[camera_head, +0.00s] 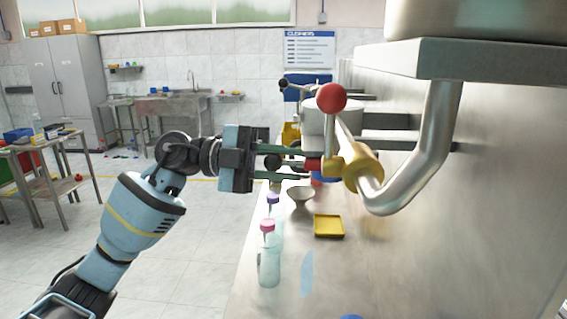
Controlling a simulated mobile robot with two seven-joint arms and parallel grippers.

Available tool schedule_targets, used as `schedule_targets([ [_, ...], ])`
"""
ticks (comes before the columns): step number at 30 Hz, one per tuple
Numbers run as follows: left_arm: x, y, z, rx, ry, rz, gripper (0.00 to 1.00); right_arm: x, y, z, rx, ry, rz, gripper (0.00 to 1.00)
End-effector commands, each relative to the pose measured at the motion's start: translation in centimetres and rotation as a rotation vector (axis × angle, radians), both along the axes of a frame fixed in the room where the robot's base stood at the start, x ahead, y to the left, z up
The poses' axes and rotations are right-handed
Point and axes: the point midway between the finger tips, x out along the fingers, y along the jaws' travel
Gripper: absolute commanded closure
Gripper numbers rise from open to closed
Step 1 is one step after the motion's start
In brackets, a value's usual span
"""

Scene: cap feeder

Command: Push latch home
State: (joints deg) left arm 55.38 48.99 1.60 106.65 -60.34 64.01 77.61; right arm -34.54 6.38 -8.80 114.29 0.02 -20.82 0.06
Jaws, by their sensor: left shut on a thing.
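My left gripper (298,163) reaches in from the left, level with the brass fitting on the pipe. Its fingers are closed around the latch (314,164), whose red part shows at the fingertips, just left of the brass fitting (362,167). A dark round knob (272,162) shows between the fingers. Part of the latch is hidden by the fingers, so I cannot tell how far in it sits. A lever with a red ball (331,97) rises from the fitting, above and right of the fingertips. My right gripper is not in view.
A curved metal pipe (428,140) and a thick steel shelf (500,62) stand close on the right. On the steel counter (340,290) below are a yellow tray (328,226), a grey bowl (300,194) and a pink-capped bottle (269,258).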

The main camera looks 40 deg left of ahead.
Motion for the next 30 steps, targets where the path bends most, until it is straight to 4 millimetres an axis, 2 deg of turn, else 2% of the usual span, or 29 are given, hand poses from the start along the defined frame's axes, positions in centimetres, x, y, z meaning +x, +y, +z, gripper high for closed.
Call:
schedule_targets([
  [7,1.5,1.0,0.4,-0.001,-0.001,0.002,1.00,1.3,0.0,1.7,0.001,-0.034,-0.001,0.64],
  [17,1.8,1.2,0.2,-0.003,-0.002,0.008,1.00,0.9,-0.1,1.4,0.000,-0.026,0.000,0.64],
  [18,1.8,1.3,0.2,-0.003,-0.002,0.008,0.70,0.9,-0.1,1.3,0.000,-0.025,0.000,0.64],
  [22,1.8,1.2,0.2,-0.002,-0.002,0.006,0.53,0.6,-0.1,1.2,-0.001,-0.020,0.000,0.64],
  [30,1.7,1.1,0.1,-0.001,0.000,0.003,0.52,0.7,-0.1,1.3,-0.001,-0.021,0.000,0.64],
])
